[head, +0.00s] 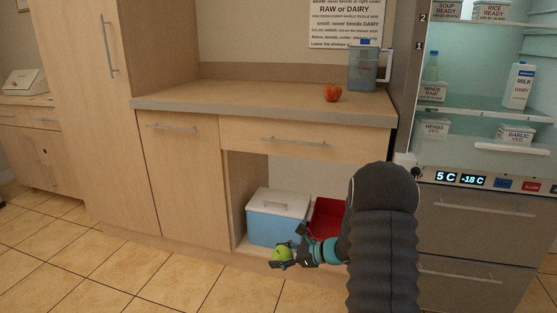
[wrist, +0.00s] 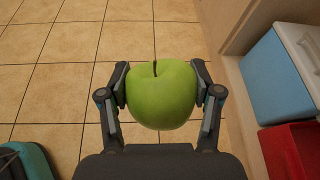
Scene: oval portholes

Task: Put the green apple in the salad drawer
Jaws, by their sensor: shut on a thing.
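My gripper (wrist: 162,97) is shut on the green apple (wrist: 161,94), with one finger on each side of it in the wrist view. The apple's stem points up in that picture. In the head view the green apple (head: 281,255) is low, in front of the blue cooler box. My gripper (head: 283,256) there is partly covered by its own fingers and my arm. The open fridge stands at the right, with shelves of labelled items. No drawer marked as the salad drawer can be made out.
A blue cooler box (head: 277,217) and a red bin (head: 326,217) stand in the open space under the counter (head: 264,99). A red apple (head: 332,93) and a blue-grey jug (head: 363,66) sit on top. Tiled floor at the left is clear.

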